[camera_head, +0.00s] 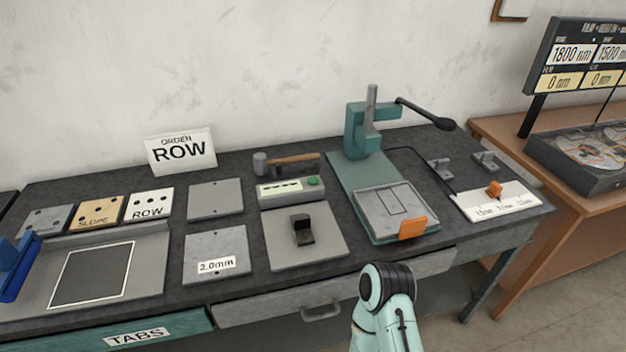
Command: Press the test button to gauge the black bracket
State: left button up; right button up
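The black bracket (303,230) stands on a light grey plate (328,250) near the middle of the bench. Directly behind it is a grey gauge box (270,201) with a pale display (279,189) showing small dark marks that I cannot read. The green test button (313,181) is on the right of the box's top. Nothing touches the button or the bracket. A pale teal part of my arm (385,310) rises from the bottom edge, right of centre, in front of the bench. Neither gripper's fingers show.
A teal press (365,130) with a black-knobbed lever and an orange-tabbed plate stands to the right. A hammer (288,162) lies behind the gauge. Flat plates, including one marked 2.0mm (217,252), lie left. A blue item (15,268) stands at the left edge.

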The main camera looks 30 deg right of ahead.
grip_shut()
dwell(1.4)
